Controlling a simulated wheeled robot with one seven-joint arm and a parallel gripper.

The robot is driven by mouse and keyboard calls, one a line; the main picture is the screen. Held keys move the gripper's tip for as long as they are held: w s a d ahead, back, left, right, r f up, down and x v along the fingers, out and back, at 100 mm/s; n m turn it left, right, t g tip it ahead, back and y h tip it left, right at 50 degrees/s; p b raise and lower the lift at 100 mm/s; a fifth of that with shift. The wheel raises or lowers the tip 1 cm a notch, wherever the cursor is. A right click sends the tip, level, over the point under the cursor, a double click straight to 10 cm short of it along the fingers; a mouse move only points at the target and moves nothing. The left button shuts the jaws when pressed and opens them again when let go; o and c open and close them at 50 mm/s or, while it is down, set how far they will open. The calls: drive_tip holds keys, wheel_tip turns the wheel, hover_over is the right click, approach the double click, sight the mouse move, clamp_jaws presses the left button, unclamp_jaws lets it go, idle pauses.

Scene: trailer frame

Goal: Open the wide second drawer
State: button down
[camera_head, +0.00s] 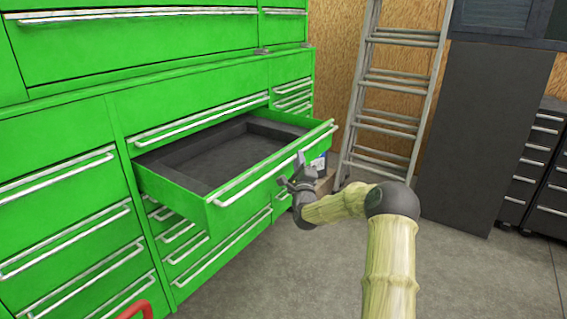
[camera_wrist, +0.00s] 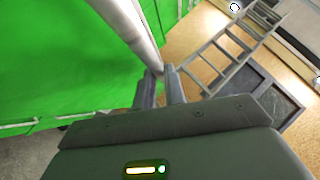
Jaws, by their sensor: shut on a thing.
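The wide second drawer (camera_head: 190,190) of the green cabinet is pulled out, and its dark, empty inside shows from above. Its long silver handle (camera_head: 250,183) runs along the top of the drawer front. My gripper (camera_head: 293,172) is at the right part of this handle and is shut on it. In the wrist view the handle (camera_wrist: 130,25) runs down from the top to between the fingertips of my gripper (camera_wrist: 160,80). The exact contact is partly hidden by the fingers.
Closed green drawers lie around the open one. A grey ladder (camera_head: 390,100) leans against the wooden wall behind. Dark cabinets (camera_head: 535,165) stand at the right. A red curved object (camera_head: 135,310) shows at the bottom left. Grey floor (camera_head: 470,270) is clear at the lower right.

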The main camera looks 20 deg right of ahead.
drive_tip(key=shift+s+d, duration=0.5)
drive_tip(key=shift+s, duration=0.25)
drive_tip(key=c, duration=1.5)
unclamp_jaws()
drive_tip(key=p+v, duration=0.1)
drive_tip(key=v, duration=1.6)
drive_tip(key=shift+s+a+f, duration=0.1)
drive_tip(key=shift+s, duration=0.05)
drive_tip(key=shift+a, duration=0.1)
